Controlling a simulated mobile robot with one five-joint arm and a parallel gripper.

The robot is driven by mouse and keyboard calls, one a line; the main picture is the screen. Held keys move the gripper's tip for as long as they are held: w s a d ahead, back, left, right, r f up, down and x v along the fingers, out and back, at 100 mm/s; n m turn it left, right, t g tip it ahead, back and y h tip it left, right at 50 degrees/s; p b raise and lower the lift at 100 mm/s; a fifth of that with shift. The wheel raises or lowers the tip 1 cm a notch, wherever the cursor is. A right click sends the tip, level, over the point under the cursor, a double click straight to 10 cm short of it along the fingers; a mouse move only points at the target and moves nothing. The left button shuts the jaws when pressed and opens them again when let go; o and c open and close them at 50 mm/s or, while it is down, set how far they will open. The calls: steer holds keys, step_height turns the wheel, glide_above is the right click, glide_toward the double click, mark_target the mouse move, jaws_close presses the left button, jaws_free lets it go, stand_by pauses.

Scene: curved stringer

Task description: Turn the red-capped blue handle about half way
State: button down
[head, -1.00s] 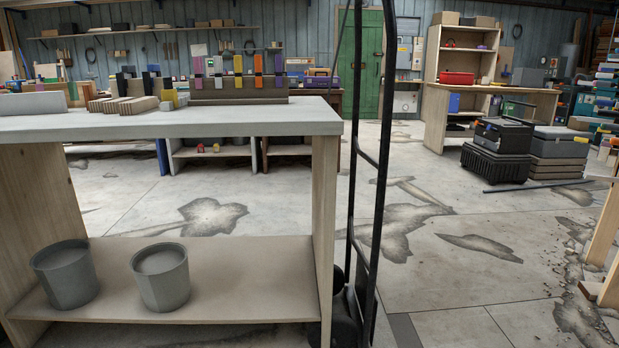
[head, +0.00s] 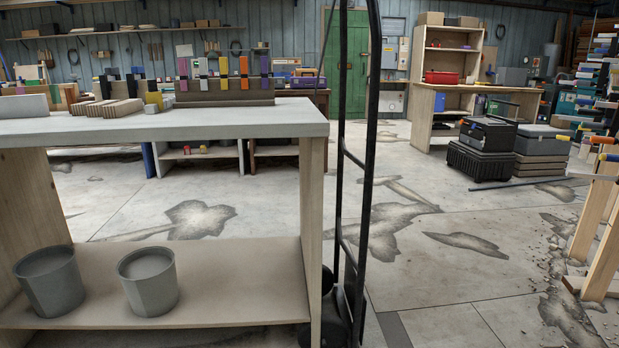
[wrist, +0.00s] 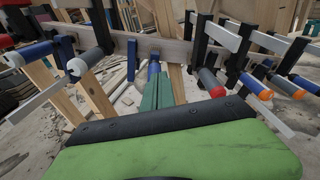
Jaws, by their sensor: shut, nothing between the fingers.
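My gripper (wrist: 157,82) shows in the wrist view as two green fingers lying together, shut and empty, beyond my green and black wrist housing. Several bar clamps hang from a pale wooden rail (wrist: 165,50) ahead. Right of the fingers, a handle with a red cap (wrist: 217,92) points toward me; its grip looks grey, with blue behind it. Beside it are a blue handle with an orange cap (wrist: 256,87) and a grey one with an orange cap (wrist: 287,87). My gripper is outside the head view.
The head view shows a workbench (head: 160,122) with grey buckets (head: 148,280), a black upright frame (head: 364,190) and stacked cases (head: 487,150). Cracked open floor lies between.

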steer(key=a, duration=0.5)
steer(key=shift+f+b, duration=0.3)
steer(key=shift+f, duration=0.1)
